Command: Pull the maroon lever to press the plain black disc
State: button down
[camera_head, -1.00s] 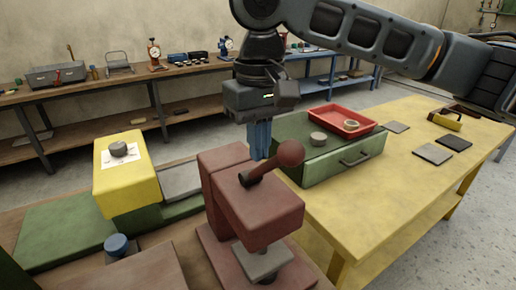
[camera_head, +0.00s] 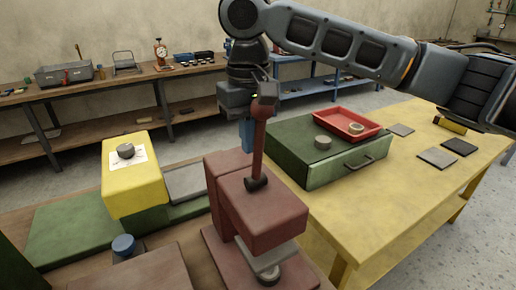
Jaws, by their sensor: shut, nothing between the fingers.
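The maroon lever (camera_head: 259,140) stands nearly upright on the maroon press (camera_head: 262,215). Its top overlaps my gripper's dark housing, so I cannot see its knob clearly or tell whether they touch. My gripper (camera_head: 247,150) points down behind the lever, its blue fingers shut and empty. Below the press head is a grey plate (camera_head: 271,257), with a dark round piece (camera_head: 266,276) partly in view under it. I cannot tell whether this is the plain black disc. Another dark grey disc (camera_head: 125,151) sits on a white sheet on the yellow block.
A green drawer box (camera_head: 335,171) with a red tray (camera_head: 342,119) stands on the yellow table (camera_head: 400,205), right of the press. A blue knob (camera_head: 123,245) is at the front left. Flat dark plates lie at the table's right. Shelves line the back wall.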

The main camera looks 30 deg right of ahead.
jog(key=shift+w+p, duration=0.9)
jog(key=shift+w, duration=2.45)
notch_tip(320, 180, up, 10)
jog(key=w, duration=0.2)
